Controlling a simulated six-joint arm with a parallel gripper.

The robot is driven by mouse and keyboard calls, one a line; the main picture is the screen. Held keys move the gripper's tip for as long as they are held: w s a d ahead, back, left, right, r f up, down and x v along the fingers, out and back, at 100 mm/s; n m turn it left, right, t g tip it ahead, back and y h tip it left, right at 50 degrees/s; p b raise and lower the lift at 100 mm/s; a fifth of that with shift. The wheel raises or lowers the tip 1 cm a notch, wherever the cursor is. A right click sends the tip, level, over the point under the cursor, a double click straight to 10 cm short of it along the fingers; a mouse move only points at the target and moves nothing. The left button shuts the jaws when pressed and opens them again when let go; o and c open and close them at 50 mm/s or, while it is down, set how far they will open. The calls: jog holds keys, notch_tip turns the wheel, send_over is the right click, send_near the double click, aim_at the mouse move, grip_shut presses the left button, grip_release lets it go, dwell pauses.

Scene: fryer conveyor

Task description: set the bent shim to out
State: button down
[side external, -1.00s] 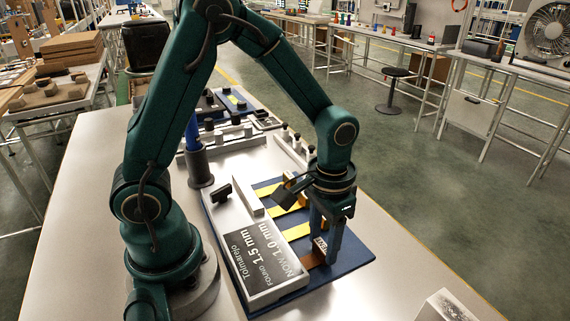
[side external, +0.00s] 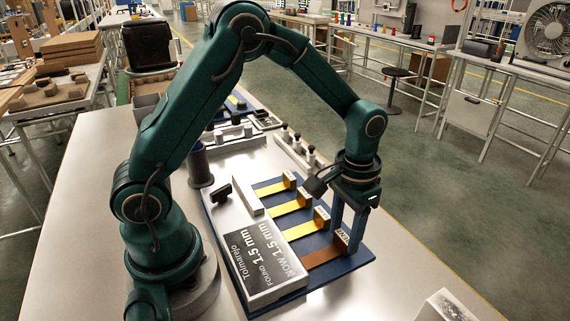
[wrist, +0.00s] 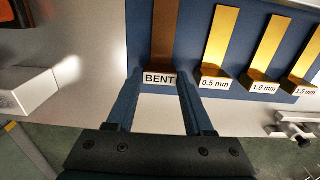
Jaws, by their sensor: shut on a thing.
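The bent shim (side external: 320,257) is a brown strip on the blue base plate (side external: 362,258), nearest the camera in the side view. Its white tab reads "BENT" in the wrist view (wrist: 160,78). My gripper (side external: 347,240) points down at the tab end, one finger on each side, shut on the tab. A long stretch of brown strip shows between the tab and the grey block (side external: 282,291). The block's display (side external: 258,252) reads "Tolmarejo, FOUND 1.5 mm, NOW 1.5 mm". The strip's inner end is hidden under the block.
Several yellow shims lie parallel to it, with tabs 0.5 mm (wrist: 212,83), 1.0 mm (wrist: 263,87) and 1.5 mm (wrist: 302,91). A white box (side external: 447,305) stands at the table's near right edge. Bare table lies beyond the plate's right edge.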

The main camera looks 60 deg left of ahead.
aim_at(346, 235)
jog(key=shift+c, duration=1.4)
grip_release()
jog(key=shift+w, duration=0.2)
jog(key=shift+r, duration=2.6)
jog(key=shift+r, duration=0.1)
jog(key=s+a+r+t, duration=0.1)
jog(key=s+r+t, duration=0.3)
jog(key=r, duration=0.5)
jog(key=s+a+t, duration=0.1)
jog(key=s, duration=0.8)
jog(key=shift+s+a+f+t, duration=0.15)
jog(key=shift+s+f+t, duration=0.2)
jog(key=shift+f+t, duration=0.1)
